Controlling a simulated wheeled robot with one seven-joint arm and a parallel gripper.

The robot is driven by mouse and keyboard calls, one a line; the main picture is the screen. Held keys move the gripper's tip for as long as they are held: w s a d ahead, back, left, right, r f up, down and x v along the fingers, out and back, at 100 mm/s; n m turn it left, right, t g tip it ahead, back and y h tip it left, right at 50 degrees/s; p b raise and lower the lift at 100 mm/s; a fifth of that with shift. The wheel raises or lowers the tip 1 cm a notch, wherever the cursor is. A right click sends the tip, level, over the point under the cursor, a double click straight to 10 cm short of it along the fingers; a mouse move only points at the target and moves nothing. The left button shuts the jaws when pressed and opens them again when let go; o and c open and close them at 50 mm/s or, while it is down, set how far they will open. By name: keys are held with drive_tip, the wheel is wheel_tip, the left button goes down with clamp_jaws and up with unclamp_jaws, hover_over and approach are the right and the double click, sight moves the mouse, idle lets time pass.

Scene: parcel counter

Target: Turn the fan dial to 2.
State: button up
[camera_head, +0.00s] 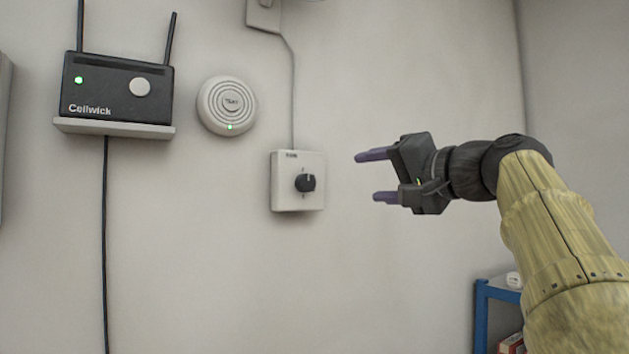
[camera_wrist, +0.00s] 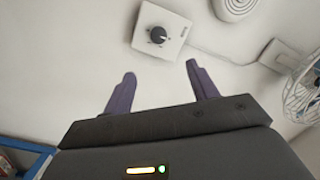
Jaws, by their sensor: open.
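The fan dial (camera_head: 305,182) is a round black knob on a white square wall plate (camera_head: 284,196). A pale pointer line on the knob points roughly upward in the head view; the numbers around it are too small to read. The dial also shows in the wrist view (camera_wrist: 158,35), ahead of the fingers near the top edge. My gripper (camera_head: 378,176) is open and empty, to the right of the dial and apart from it. Its two purple fingers point toward the wall side, and they also show in the wrist view (camera_wrist: 157,84).
A black router (camera_head: 118,88) stands on a small shelf (camera_head: 115,128) at left. A round white wall device (camera_head: 227,106) with a green light is up left of the dial. A blue rack (camera_head: 481,318) stands low at right. A wire-caged fan (camera_wrist: 303,90) shows in the wrist view.

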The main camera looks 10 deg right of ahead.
sight(310, 183)
drive_tip(key=shift+w, duration=0.2)
drive_tip(key=p+x, duration=0.9)
drive_tip(key=x, duration=0.7)
drive_tip(key=shift+w+a, duration=0.1)
drive_tip(key=shift+w, duration=0.15)
drive_tip(key=shift+w+a+f, duration=0.15)
drive_tip(key=shift+w, duration=0.2)
drive_tip(key=shift+c, duration=0.5)
drive_tip(key=c, duration=0.9)
